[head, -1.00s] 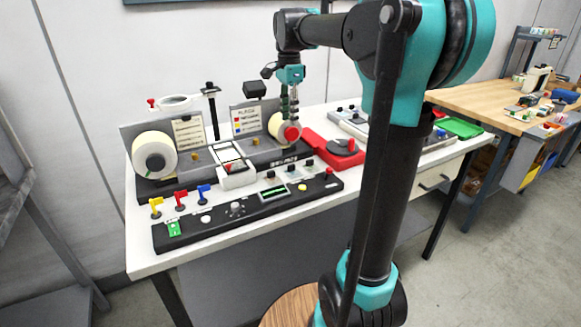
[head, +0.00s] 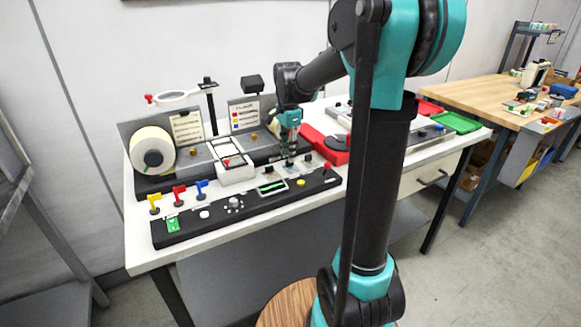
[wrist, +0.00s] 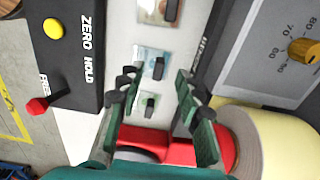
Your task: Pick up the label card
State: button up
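Three small cards with upright black grips lie in a row on the white tabletop: a tan one (wrist: 155,12), a pale blue-green one (wrist: 150,65) and a green one (wrist: 149,104). In the head view the cards (head: 268,176) lie between the rewinder and the control panel. I cannot tell which is the label card. My gripper (wrist: 160,84) is open and points down, with its dark green fingers on either side of the row in the wrist view. Nothing is held. In the head view my gripper (head: 290,155) is just above the cards and partly hides them.
The black control panel (head: 215,221) is in front of the cards. The rewinder with a label roll (head: 152,150) is behind. A cream roll with a red hub (wrist: 278,143) is close beside my gripper. A red base (head: 322,146) is at the right.

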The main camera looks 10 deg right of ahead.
jog(key=shift+s+f, duration=0.1)
jog(key=shift+f, duration=1.3)
jog(key=shift+c, duration=0.3)
grip_shut()
jog(key=shift+r, duration=0.15)
notch_tip(320, 180, up, 20)
